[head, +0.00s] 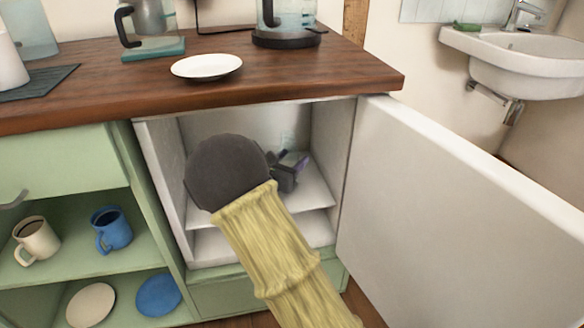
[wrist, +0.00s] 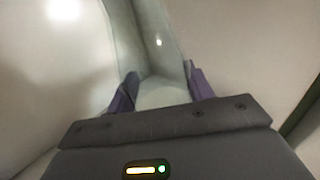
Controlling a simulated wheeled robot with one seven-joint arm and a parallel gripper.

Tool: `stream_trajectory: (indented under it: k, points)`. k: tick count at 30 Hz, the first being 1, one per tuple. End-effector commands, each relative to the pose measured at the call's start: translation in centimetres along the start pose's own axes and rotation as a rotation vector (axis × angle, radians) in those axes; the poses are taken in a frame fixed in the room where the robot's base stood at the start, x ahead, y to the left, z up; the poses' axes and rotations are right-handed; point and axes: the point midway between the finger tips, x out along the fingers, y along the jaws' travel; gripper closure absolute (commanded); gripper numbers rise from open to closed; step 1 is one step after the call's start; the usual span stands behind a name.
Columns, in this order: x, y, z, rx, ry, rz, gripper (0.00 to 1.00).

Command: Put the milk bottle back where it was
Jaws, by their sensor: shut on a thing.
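My gripper (head: 296,163) reaches into the open white cabinet (head: 158,172), above its inner shelf (head: 316,195). In the head view my arm's dark, round wrist part hides most of it. In the wrist view, its two purple fingertips (wrist: 161,92) stand apart on either side of a pale thing, taken to be the milk bottle (wrist: 160,96). The bottle shows only faintly in the head view, as a pale, glassy shape (head: 288,140) just beyond the fingers. Its base is hidden, so I cannot tell whether it touches the shelf.
The cabinet door (head: 450,215) stands wide open at the right. The wooden counter (head: 330,75) above holds a white plate (head: 207,66) and a kettle (head: 287,22). Mugs (head: 112,230) stand on the green shelves at the left. A sink (head: 530,60) is at the far right.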

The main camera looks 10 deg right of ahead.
Motion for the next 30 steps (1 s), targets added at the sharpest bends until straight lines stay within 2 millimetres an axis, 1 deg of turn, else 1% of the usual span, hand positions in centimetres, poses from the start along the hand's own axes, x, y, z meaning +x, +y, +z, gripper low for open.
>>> stream_trajectory:
  k: [1,3,11,16,17,18,19,20,27,30]
  points:
    - [0.03,0.0,-1.04,-0.001,-0.002,0.0,0.85]
    - [0.01,0.02,-1.38,0.0,-0.002,0.0,0.85]
    - [0.25,-0.22,-1.22,0.001,-0.002,-0.005,0.85]
    - [0.24,-0.21,-1.61,0.001,-0.002,-0.005,0.85]
    - [0.22,-0.21,-1.62,0.0,-0.001,-0.005,0.42]
    - [0.21,-0.21,-1.61,0.0,0.0,-0.005,0.34]
    - [0.21,-0.21,-1.6,0.0,0.0,-0.005,0.29]
    - [0.21,-0.21,-1.61,0.0,0.0,-0.005,0.26]
    - [0.21,-0.2,-1.58,0.0,-0.001,-0.005,0.26]
    - [0.21,-0.21,-1.26,0.001,-0.001,-0.005,0.26]
